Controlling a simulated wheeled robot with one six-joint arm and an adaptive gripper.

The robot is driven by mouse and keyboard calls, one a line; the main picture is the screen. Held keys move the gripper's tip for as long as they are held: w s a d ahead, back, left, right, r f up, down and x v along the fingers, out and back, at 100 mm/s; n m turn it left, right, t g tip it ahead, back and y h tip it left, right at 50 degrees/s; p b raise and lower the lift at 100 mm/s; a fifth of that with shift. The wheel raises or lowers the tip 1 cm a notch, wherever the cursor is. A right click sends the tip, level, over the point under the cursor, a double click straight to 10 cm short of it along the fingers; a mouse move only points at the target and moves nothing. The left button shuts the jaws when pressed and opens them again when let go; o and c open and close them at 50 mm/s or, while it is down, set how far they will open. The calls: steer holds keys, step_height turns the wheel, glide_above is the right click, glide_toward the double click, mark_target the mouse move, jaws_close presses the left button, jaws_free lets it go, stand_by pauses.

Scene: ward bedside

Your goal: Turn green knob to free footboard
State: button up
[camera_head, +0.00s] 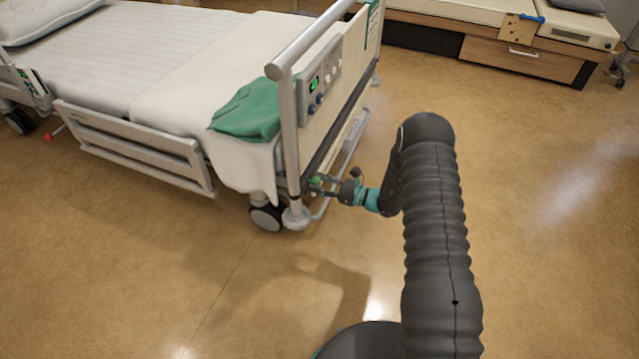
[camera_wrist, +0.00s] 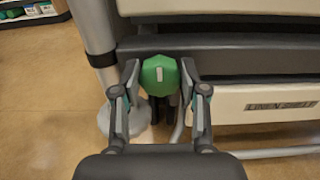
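The green knob (camera_wrist: 159,75) is low at the foot end of the bed, just right of the pale corner post, with a short pale mark upright on its face. My gripper (camera_wrist: 160,78) has one finger on each side of it in the wrist view, and the fingertips lie close against its sides. In the head view the gripper (camera_head: 325,184) is at the bed's lower foot corner, with a bit of the knob (camera_head: 315,182) showing at its tips. The footboard (camera_head: 328,95) stands upright at the bed's end, with a control panel on it.
A green cloth (camera_head: 247,110) lies on the bed beside the footboard. A wheel (camera_head: 266,217) is below the corner. A drawer panel labelled linen shelf (camera_wrist: 275,103) is right of the knob. The floor (camera_head: 540,240) at right is clear.

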steer(key=shift+f+n+b, duration=0.1)
steer(key=shift+n+b, duration=0.2)
steer(key=shift+b, duration=0.25)
steer(key=n+b, duration=0.6)
steer(key=n, duration=0.2)
steer(key=n+b, duration=0.6)
steer(key=n, duration=0.3)
steer(key=shift+s+f, duration=0.1)
steer(key=shift+s, duration=0.1)
steer(key=shift+n, duration=0.3)
steer(key=o, duration=1.1)
